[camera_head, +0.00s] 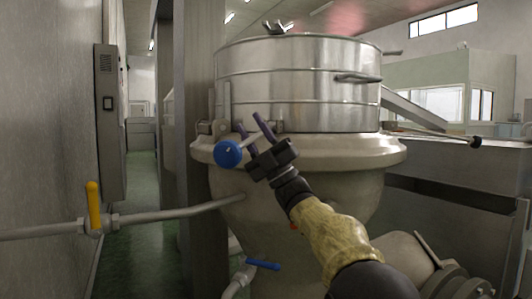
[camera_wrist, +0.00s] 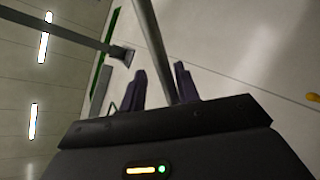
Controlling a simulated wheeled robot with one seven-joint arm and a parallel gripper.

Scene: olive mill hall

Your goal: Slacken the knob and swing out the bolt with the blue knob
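The round blue knob (camera_head: 229,153) sits at the left front of the vessel's flange (camera_head: 345,150), just below the steel lid drum (camera_head: 290,85). Its bolt is mostly hidden; a bracket (camera_head: 219,127) shows above the knob. My gripper (camera_head: 252,122) is in front of the flange, just right of the knob, with its purple fingers pointing up and apart. In the wrist view my gripper (camera_wrist: 160,82) has a clear gap between its fingers. A grey bar (camera_wrist: 150,40) shows in line with that gap; I cannot tell how far behind it is. The knob is not in the wrist view.
A pipe with a yellow-handled valve (camera_head: 94,207) runs in from the left. A blue valve handle (camera_head: 262,264) is low under the vessel. A grey pillar (camera_head: 200,70) stands behind the vessel, and a wall box (camera_head: 108,120) hangs at left. A green-floored aisle (camera_head: 143,190) is clear.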

